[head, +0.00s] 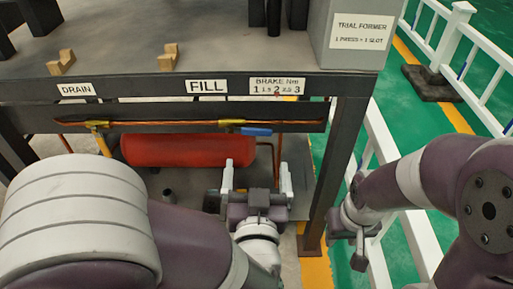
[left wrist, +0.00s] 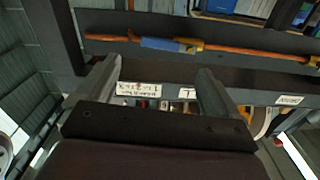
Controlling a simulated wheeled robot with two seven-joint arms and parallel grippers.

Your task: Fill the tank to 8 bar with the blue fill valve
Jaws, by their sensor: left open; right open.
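The blue fill valve handle (head: 257,131) lies along the copper pipe under the bench edge, right of its brass body (head: 232,122), below the FILL sign (head: 207,87). The red tank (head: 175,149) lies below the pipe, partly hidden by my left arm. My left gripper (head: 256,172) is open and empty, below the blue handle and apart from it. In the left wrist view the blue handle (left wrist: 170,45) shows beyond and between the open fingers (left wrist: 158,72). My right gripper (head: 347,243) is open and empty at the right, beside the bench leg. No pressure gauge can be made out.
A yellow-handled drain valve (head: 98,126) is on the pipe at the left, under the DRAIN sign (head: 75,90). The bench leg (head: 336,165) stands between my grippers. A grey box labelled TRIAL FORMER (head: 358,50) sits on the bench. White railing (head: 470,45) runs at the right.

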